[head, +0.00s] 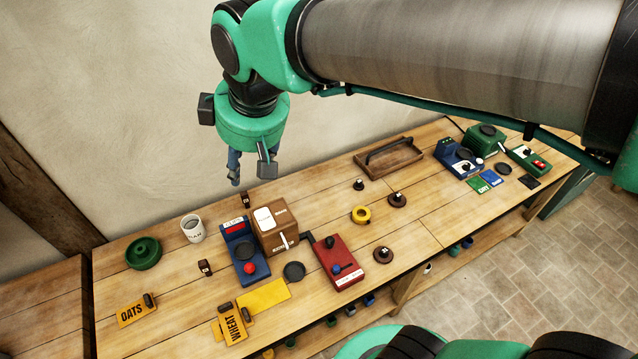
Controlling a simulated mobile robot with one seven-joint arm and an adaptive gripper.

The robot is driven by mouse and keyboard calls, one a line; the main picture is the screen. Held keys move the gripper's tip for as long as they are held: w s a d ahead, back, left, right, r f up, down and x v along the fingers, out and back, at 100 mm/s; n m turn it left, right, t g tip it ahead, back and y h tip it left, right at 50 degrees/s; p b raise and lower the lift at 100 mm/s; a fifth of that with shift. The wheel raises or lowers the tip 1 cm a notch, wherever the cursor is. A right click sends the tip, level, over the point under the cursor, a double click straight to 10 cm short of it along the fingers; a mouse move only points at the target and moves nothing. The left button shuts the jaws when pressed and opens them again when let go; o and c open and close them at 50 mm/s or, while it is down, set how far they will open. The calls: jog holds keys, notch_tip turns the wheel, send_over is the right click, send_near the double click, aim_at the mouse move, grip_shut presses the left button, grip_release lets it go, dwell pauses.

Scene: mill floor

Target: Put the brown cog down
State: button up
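A dark brown round piece, cog-like, (397,200) lies on the bench right of a yellow ring. A second brown round piece (383,254) lies nearer the front edge, right of the red box. Both are too small for me to make out teeth. My gripper (251,176) hangs above the back left of the bench, well left of both brown pieces. Its two fingers are apart and point down. I see nothing between them.
The yellow ring (361,214) and a small black knobbed piece (358,185) are near the brown pieces. A wooden tray (412,160) is at the back.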

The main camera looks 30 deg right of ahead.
jog(key=s+d+f+m+t+h, duration=0.1)
jog(key=s+d+f+m, duration=0.2)
jog(key=s+d+m, duration=0.4)
jog(key=s+d, duration=0.3)
jog(key=s, duration=0.2)
jog(key=shift+s+d+f, duration=0.15)
jog(key=shift+d+f, duration=0.1)
jog(key=shift+d, duration=0.05)
notch_tip(320, 180, down, 11)
jog(key=b, duration=1.1)
dwell(1.1)
